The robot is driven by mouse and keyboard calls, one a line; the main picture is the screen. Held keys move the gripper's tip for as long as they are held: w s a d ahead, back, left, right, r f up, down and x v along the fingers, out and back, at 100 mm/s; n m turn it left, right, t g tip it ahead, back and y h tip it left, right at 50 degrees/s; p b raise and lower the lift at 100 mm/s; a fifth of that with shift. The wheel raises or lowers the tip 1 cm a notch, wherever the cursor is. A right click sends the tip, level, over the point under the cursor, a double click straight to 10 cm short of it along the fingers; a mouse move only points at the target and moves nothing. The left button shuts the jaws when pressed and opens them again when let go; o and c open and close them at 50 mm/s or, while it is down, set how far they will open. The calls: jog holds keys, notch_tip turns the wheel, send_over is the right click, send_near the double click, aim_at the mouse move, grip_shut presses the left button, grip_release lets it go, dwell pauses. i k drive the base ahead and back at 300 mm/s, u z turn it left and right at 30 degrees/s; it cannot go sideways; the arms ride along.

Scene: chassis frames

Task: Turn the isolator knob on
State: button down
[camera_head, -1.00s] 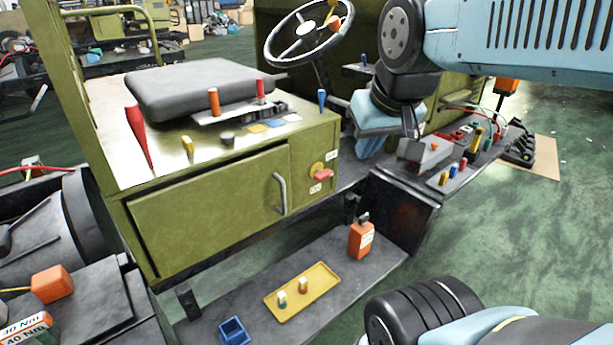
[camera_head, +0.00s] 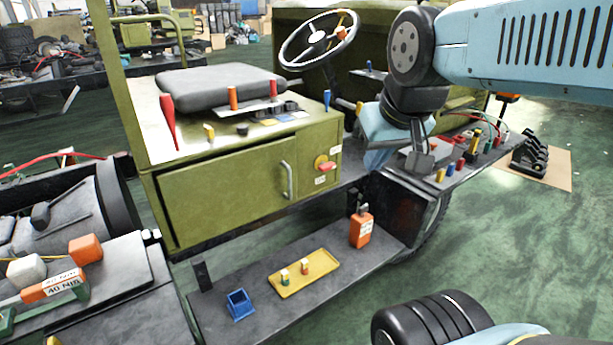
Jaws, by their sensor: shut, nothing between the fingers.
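The isolator knob (camera_head: 326,166) is a red handle on a yellow round base. It sits on the right front panel of the olive green cabinet (camera_head: 228,193), with small white labels above and below it. The red handle looks roughly level, but its exact setting is too small to read. My gripper (camera_head: 418,165) hangs below my arm's dark wrist, to the right of the knob and clearly apart from it. It is shut and empty, in front of or over the shelf with coloured parts. The fingertips are small and partly blend with the items behind.
A grey cabinet handle (camera_head: 287,179) stands left of the knob. Below, a step (camera_head: 345,278) bears an orange bottle (camera_head: 361,228), a yellow tray (camera_head: 281,293) and a blue box (camera_head: 240,304). A steering wheel (camera_head: 297,60) rises behind.

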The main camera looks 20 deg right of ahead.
aim_at(324, 167)
jog(key=u, duration=0.3)
jog(key=k, duration=0.1)
jog(key=z, duration=0.45)
jog(key=i, duration=0.45)
jog(key=u, duration=0.2)
jog(key=k, duration=0.55)
jog(key=z, duration=0.4)
jog(key=i, duration=0.55)
jog(key=u, duration=1.05)
